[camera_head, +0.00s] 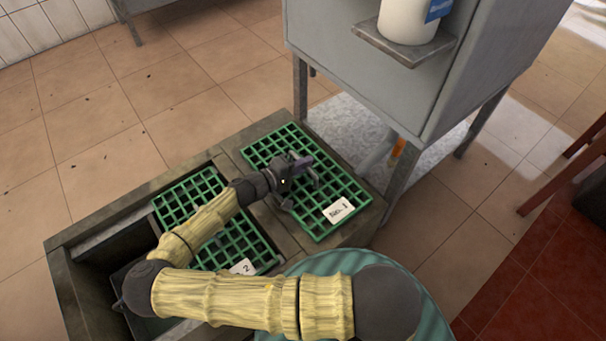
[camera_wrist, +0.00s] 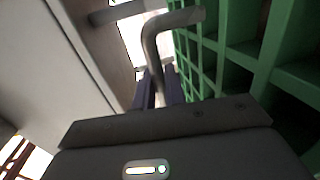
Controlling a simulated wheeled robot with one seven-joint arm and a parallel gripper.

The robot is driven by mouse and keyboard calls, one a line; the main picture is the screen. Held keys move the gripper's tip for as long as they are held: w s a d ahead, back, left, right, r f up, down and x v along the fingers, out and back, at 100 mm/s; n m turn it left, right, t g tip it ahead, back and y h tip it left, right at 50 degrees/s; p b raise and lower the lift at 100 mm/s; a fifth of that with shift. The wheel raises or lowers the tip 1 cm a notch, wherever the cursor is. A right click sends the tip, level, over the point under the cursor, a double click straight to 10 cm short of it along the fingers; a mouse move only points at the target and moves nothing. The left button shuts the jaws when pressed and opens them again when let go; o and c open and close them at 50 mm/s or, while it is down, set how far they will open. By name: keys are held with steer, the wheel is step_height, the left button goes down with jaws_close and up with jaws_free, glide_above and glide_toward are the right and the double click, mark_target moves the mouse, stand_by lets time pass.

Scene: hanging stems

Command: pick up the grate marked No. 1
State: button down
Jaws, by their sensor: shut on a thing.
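The green grate marked No. 1 (camera_head: 334,188) lies in the right part of the metal trough in the head view, with a white tag (camera_head: 339,210) at its front edge. My gripper (camera_head: 305,166) is over the middle of this grate. In the wrist view, its dark purple fingers (camera_wrist: 158,90) are shut on a grey bent handle (camera_wrist: 152,48). The green lattice (camera_wrist: 272,50) stands close on the right of that view. I cannot tell whether the grate is raised. My wrist hides part of it.
A second green grate (camera_head: 180,199), with a tag ending in 2 (camera_head: 243,267), lies to the left, partly behind my arm. A grey cabinet (camera_head: 370,75) on legs stands close behind. Its small shelf (camera_head: 385,43) holds a white container (camera_head: 405,20). Open tiled floor lies left.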

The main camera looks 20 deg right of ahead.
steer(key=shift+r, duration=0.15)
stand_by(0.7)
step_height(320, 180, up, 18)
steer(key=p, duration=0.9)
